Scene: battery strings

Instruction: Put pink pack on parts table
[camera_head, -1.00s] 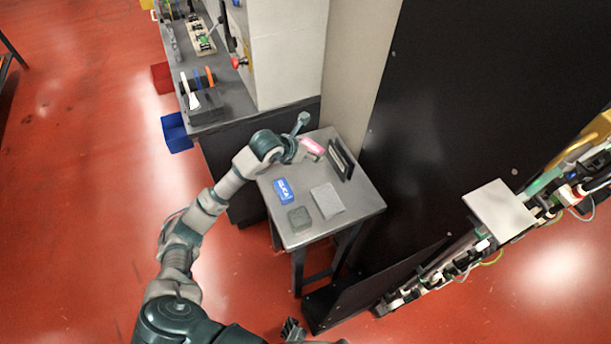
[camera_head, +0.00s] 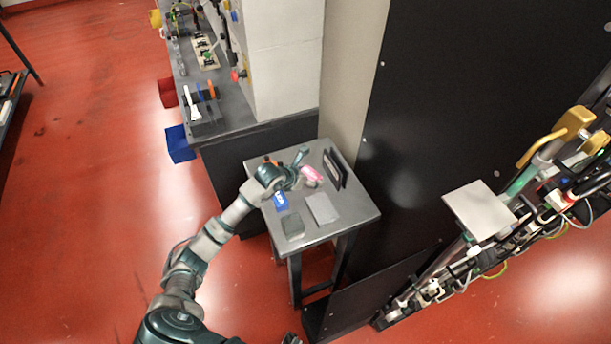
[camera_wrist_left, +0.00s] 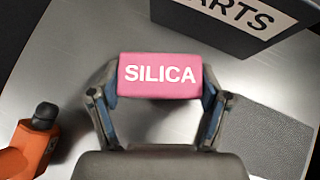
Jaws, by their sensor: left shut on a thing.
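The pink pack (camera_head: 311,174), marked SILICA, is between the fingers of my left gripper (camera_head: 302,178). In the left wrist view the pink pack (camera_wrist_left: 160,75) sits across the shut fingers of the left gripper (camera_wrist_left: 158,95). The gripper is over the small grey parts table (camera_head: 335,222), near its back. I cannot tell whether the pack touches the tabletop. A dark upright sign (camera_head: 335,168) stands just right of the pack; its lettering ends in "ARTS" in the left wrist view (camera_wrist_left: 235,20). My right gripper (camera_head: 290,339) is barely visible at the bottom edge.
A black panel (camera_head: 440,120) rises right of the table. A workbench (camera_head: 222,118) stands behind it.

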